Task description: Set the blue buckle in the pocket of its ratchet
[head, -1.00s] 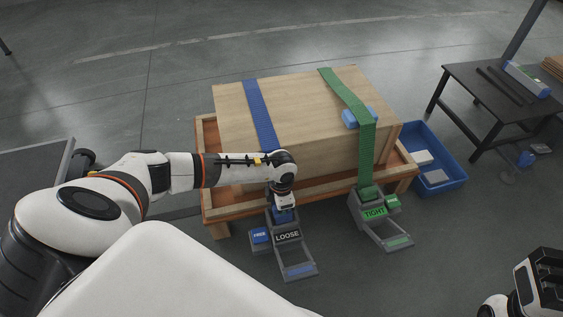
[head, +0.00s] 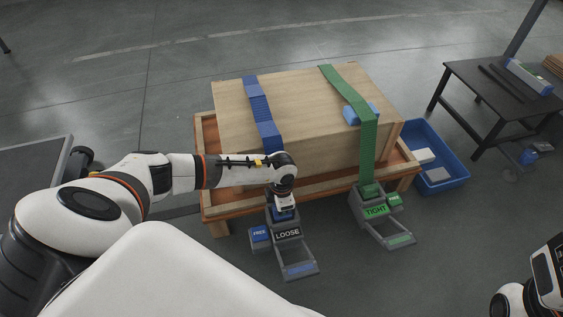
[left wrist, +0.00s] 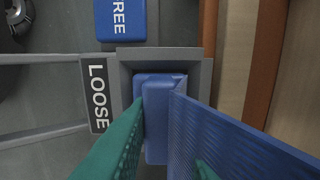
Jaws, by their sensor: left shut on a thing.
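The blue buckle (left wrist: 158,120) shows in the left wrist view inside the outline of the grey pocket of its ratchet (left wrist: 122,72); I cannot tell how deep it sits. My left gripper (head: 284,207) is shut on the buckle, directly over the ratchet, and hides most of the buckle in the head view. The blue strap (head: 262,115) runs over the wooden crate down to the buckle. It also shows in the left wrist view (left wrist: 230,140). The ratchet carries a LOOSE label (head: 287,234) and a blue FREE block (head: 259,234). My right gripper (head: 545,280) is partly cut off at the lower right.
The wooden crate (head: 300,90) stands on a wooden pallet (head: 325,190). A green strap (head: 365,145) crosses it to a ratchet marked TIGHT (head: 376,211). A light blue block (head: 352,116) is beside that strap. A blue bin (head: 450,180) and dark table (head: 490,95) are right.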

